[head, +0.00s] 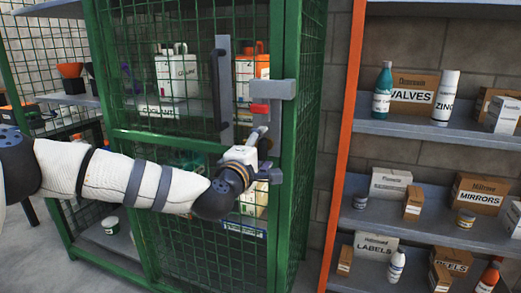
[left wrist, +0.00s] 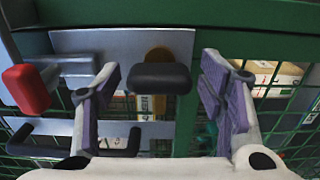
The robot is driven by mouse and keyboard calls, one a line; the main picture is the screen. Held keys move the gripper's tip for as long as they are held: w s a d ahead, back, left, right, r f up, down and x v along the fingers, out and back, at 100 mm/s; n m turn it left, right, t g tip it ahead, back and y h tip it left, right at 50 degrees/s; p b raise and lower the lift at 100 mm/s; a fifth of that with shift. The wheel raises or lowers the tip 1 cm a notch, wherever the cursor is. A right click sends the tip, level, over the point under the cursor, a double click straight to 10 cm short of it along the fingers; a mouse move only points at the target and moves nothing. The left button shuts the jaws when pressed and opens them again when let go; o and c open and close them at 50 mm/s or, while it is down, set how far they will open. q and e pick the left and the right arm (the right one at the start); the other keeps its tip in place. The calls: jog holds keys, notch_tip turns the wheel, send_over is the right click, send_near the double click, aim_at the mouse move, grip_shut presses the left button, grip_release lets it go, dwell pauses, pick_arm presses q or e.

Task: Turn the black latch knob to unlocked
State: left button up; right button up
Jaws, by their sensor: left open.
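The black latch knob (left wrist: 160,78) shows in the left wrist view, in front of a grey plate (left wrist: 110,45) on the green cage door. My left gripper (left wrist: 163,88) is open, with one purple-padded finger on each side of the knob and a visible gap to both. In the head view my left gripper (head: 264,155) is at the right edge of the cage door (head: 185,143), below a red-tipped grey part (head: 272,90). The knob cannot be made out there, as the gripper covers that spot. My right gripper is not in view.
A long black door handle (head: 216,88) stands left of my gripper; it also shows in the left wrist view (left wrist: 75,135). A red part (left wrist: 28,90) is close to my left finger. Shelves with an orange post (head: 345,150) stand to the right, holding boxes and bottles.

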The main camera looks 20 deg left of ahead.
pick_arm(q)
jog(key=s, duration=1.2)
jog(key=shift+a, duration=0.2)
jog(key=s+d+f+m+g+h+p, duration=0.2)
jog(key=s+d+f+m+g, duration=0.3)
jog(key=f, duration=0.5)
jog(key=s+d+f+m+g+h+p, duration=0.1)
jog(key=s+d+f+m+g+h, duration=0.2)
jog(key=s+f, duration=0.55)
jog(key=s+f+m+g+y+p, duration=0.25)
jog(key=s+f+g, duration=0.25)
jog(key=s+f, duration=0.6)
jog(key=s+a+m+g+y+p, duration=0.1)
jog(key=s+a+m+g, duration=0.2)
jog(key=s, duration=0.9)
jog(key=s+a+m+g+y+p, duration=0.1)
jog(key=s+a+m+g, duration=0.3)
jog(key=s, duration=0.9)
jog(key=a+y, duration=0.1)
jog(key=a, duration=0.2)
jog(key=shift+s+a, duration=0.15)
jog(key=shift+a, duration=0.05)
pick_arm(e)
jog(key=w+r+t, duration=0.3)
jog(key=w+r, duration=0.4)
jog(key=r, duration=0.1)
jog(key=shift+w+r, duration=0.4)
